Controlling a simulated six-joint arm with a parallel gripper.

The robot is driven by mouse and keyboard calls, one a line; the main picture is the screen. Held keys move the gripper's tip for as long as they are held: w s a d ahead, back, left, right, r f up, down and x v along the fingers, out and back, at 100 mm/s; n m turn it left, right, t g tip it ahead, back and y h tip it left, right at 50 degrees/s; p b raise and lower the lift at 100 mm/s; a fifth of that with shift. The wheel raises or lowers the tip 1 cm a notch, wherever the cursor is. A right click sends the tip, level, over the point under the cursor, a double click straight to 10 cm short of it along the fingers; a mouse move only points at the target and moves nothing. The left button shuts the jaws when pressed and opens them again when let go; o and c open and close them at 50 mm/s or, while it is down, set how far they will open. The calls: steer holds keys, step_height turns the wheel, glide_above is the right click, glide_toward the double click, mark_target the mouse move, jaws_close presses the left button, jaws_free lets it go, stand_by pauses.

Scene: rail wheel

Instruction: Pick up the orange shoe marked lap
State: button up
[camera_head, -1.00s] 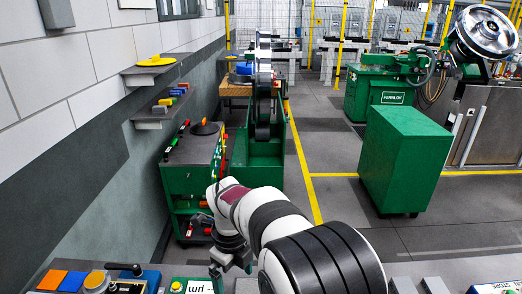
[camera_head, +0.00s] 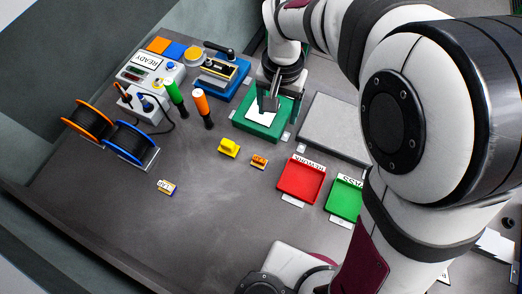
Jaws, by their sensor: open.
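A small orange piece (camera_head: 259,161) lies on the grey bench, right of and below a larger yellow piece (camera_head: 229,148). It may be the orange shoe, but any lap mark on it is too small to read.
Red (camera_head: 301,181) and green labelled trays (camera_head: 345,200) lie to the right. Two spools (camera_head: 108,134), a control box (camera_head: 150,72), and green and orange-handled tools (camera_head: 200,104) stand left. A small labelled block (camera_head: 166,187) lies lower left. The front bench is largely clear.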

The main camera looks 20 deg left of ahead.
mark_target(259, 158)
steer(key=s+a+f+n, duration=0.15)
steer(key=s+n, duration=0.55)
steer(key=n, duration=1)
steer(key=f, duration=1)
steer(key=w+f, duration=0.1)
steer(key=f, duration=0.3)
steer(key=shift+w+a+f, duration=0.1)
steer(key=shift+f, duration=0.3)
jaws_close()
